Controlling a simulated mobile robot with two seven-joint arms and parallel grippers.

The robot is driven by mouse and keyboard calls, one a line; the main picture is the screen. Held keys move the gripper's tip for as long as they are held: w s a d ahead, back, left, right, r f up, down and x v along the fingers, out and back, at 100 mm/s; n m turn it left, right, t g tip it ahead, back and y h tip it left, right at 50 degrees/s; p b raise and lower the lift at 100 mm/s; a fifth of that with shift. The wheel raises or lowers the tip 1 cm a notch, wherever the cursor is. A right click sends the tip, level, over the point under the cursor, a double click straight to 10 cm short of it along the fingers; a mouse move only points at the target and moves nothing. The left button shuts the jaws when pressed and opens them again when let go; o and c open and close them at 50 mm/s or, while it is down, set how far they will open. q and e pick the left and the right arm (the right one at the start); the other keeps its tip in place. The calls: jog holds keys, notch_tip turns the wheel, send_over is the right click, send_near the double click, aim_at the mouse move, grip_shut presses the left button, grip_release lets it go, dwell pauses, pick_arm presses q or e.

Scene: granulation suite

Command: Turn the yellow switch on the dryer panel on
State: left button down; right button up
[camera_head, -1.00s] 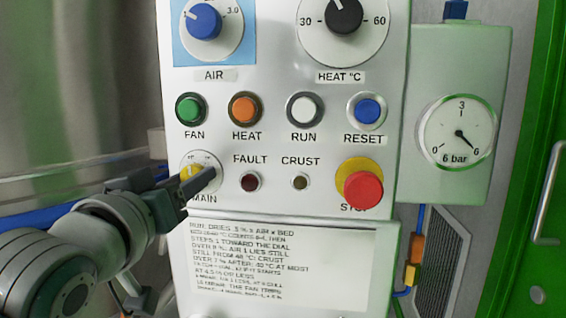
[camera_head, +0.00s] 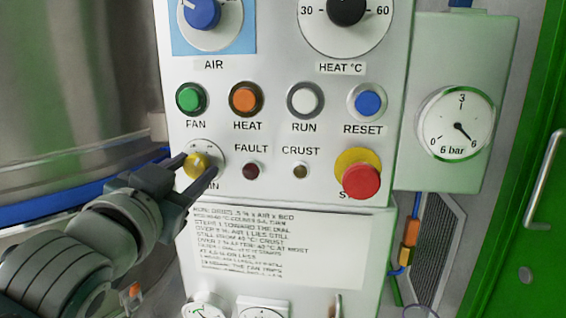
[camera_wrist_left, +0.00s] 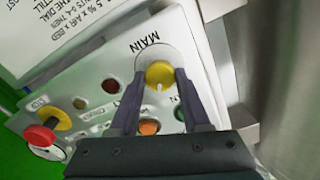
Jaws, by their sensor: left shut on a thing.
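The yellow switch (camera_head: 198,165) is a round knob on a white dial plate labelled MAIN, at the lower left of the dryer panel (camera_head: 330,215). My left gripper (camera_head: 196,167) reaches it from the lower left, with one dark finger on each side, and is shut on it. In the left wrist view the yellow switch (camera_wrist_left: 160,76) sits between the fingertips of my left gripper (camera_wrist_left: 157,76). A pale mark shows on the knob's face there. The fingers and arm cover part of the dial plate and label in the head view. My right gripper is not in view.
Close above the switch are the green FAN (camera_head: 191,98) and orange HEAT (camera_head: 245,100) buttons. The dark FAULT lamp (camera_head: 251,171) is just right of the fingers. The red STOP button (camera_head: 361,181) is farther right. A pressure gauge (camera_head: 457,125) is beyond it.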

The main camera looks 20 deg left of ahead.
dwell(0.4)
pick_arm(q)
jog(key=shift+c, duration=1.8)
grip_release()
jog(key=v, duration=1)
jog(key=shift+a, duration=0.1)
